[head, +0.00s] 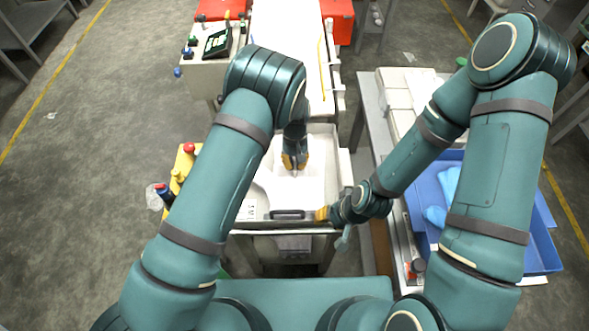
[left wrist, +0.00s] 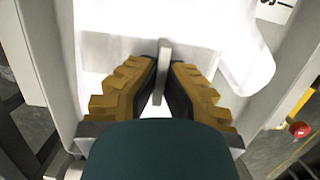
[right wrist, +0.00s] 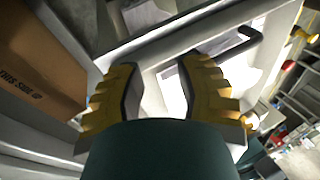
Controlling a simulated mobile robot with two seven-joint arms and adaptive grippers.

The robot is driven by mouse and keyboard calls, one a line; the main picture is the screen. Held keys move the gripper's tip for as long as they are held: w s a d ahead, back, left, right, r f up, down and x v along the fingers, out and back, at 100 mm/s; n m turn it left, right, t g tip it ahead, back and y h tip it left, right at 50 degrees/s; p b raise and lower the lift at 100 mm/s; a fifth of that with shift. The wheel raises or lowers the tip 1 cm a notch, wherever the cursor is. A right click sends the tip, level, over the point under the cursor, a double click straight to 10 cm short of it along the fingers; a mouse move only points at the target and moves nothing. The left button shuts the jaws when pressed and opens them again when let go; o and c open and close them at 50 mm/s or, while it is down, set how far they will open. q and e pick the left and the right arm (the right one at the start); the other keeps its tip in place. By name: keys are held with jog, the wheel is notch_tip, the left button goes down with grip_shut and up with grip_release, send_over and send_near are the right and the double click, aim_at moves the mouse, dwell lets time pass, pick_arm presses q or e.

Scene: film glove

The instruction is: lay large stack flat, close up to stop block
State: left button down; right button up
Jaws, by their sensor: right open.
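My left gripper (head: 294,168) points down into the white tray (head: 330,140). In the left wrist view its fingers (left wrist: 165,68) close in on a thin pale grey upright piece (left wrist: 163,85), seen edge-on between the tips. I cannot tell whether this piece is the large stack. A smooth white body with a rounded corner (left wrist: 245,60) lies beside the right finger. My right gripper (head: 325,213) is open at the tray's front right corner, by a dark handle (head: 288,214). It also shows in the right wrist view (right wrist: 165,75), apart from the handle. I cannot pick out the stop block.
A blue bin (head: 540,235) with light blue items stands at right, beside white boxes (head: 400,90) on a bench. A brown carton (right wrist: 40,75) shows in the right wrist view. A yellow panel with a red button (head: 188,147) is left of the tray. Red boxes (head: 220,10) stand behind.

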pick_arm(q)
jog(key=x, duration=0.3)
jog(key=shift+w+f, duration=0.35)
jog(key=shift+r, duration=0.1)
jog(key=shift+b, duration=0.3)
jog(key=shift+f, duration=0.25)
jog(key=c, duration=1.1)
grip_release()
jog(key=shift+c, duration=0.2)
jog(key=shift+r, duration=0.1)
